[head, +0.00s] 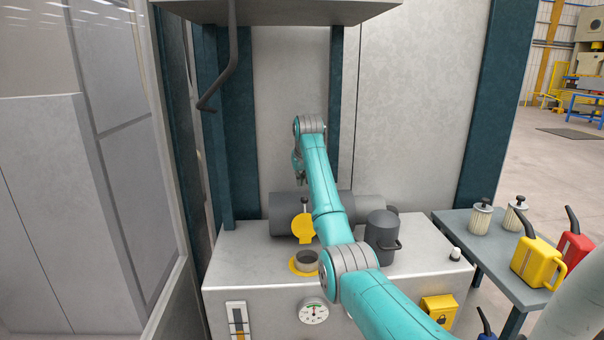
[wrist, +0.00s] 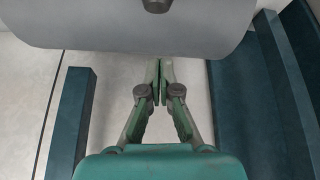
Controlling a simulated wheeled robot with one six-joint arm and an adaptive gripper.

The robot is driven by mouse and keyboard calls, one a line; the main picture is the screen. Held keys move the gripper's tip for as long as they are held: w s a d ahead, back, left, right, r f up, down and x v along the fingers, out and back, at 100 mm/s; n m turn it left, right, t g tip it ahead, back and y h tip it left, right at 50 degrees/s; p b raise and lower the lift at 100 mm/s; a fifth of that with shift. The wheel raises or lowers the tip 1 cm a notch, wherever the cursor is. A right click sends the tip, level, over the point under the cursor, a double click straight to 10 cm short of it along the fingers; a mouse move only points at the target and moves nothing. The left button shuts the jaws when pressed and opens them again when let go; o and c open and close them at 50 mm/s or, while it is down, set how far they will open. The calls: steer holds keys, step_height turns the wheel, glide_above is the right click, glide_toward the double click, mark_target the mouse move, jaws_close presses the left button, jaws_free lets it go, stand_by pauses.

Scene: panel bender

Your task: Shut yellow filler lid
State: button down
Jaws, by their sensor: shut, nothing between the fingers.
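The yellow filler lid (head: 303,228) stands raised, tilted back behind the filler neck (head: 306,262) on top of the grey tank. The neck's dark opening shows, with a yellow ring around its base. My gripper (head: 299,172) is above and behind the lid in the head view, partly hidden by my arm and apart from the lid. In the wrist view my gripper (wrist: 159,83) has its fingertips together with nothing between them. The lid is not recognisable in the wrist view.
A grey motor cylinder (head: 284,213) lies behind the lid. A dark grey canister (head: 382,236) stands on the tank to the right. A side table (head: 468,226) holds filters and a yellow jug (head: 537,262). A bent dark rod (head: 232,60) hangs at upper left.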

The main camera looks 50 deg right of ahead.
steer(key=x, duration=0.3)
steer(key=shift+s+a+f, duration=0.2)
steer(key=shift+s+a, duration=1.15)
steer(key=shift+s, duration=0.2)
